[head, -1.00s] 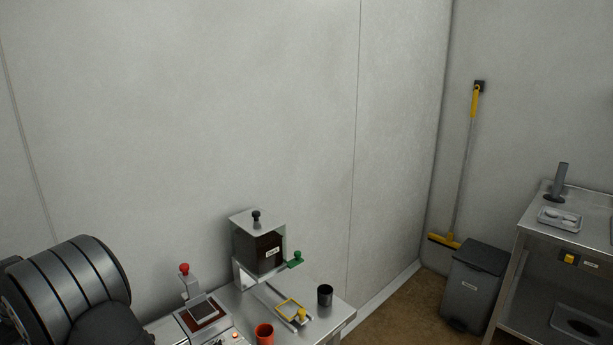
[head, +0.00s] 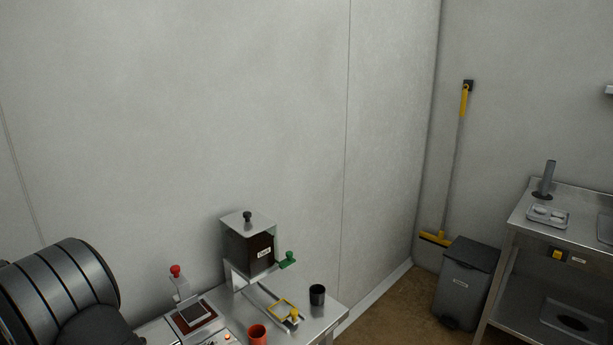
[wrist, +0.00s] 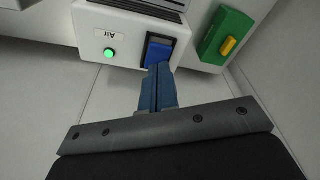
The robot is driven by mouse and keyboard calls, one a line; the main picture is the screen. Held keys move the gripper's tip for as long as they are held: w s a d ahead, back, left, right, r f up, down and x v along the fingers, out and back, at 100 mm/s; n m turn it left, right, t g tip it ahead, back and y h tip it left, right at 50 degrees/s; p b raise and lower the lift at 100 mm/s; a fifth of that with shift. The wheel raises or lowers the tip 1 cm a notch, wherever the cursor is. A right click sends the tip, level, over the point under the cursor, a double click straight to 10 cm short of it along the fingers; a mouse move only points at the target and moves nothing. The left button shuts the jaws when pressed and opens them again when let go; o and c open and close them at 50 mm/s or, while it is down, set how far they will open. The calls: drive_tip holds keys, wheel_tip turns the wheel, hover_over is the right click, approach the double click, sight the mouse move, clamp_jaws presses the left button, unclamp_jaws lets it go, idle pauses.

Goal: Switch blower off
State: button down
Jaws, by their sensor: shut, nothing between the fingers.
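In the wrist view a white box (wrist: 88,38) with a label reading "Air" upside down carries a lit green lamp (wrist: 109,53) and a blue rocker switch (wrist: 159,52) in a dark frame. My gripper (wrist: 158,70) is shut with nothing between its blue fingers. Its fingertips are at the near edge of the blue switch and overlap it in the picture; whether they touch cannot be told. The switch and my gripper's fingers do not show in the head view.
Beside the white box is a green box (wrist: 213,40) with a yellow switch (wrist: 229,46). In the head view a steel table holds a dark hopper (head: 249,246), a black cup (head: 317,295) and an orange cup (head: 257,334). A grey bin (head: 466,284) stands right.

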drive_tip(key=shift+f, duration=1.25)
idle(1.0)
drive_tip(key=shift+r, duration=3.55)
drive_tip(key=shift+f, duration=3.45)
drive_tip(key=shift+r, duration=0.1)
wheel_tip(320, 180, up, 11)
drive_tip(key=n, duration=0.2)
drive_tip(key=shift+w+d, duration=0.15)
drive_tip(key=shift+d, duration=0.25)
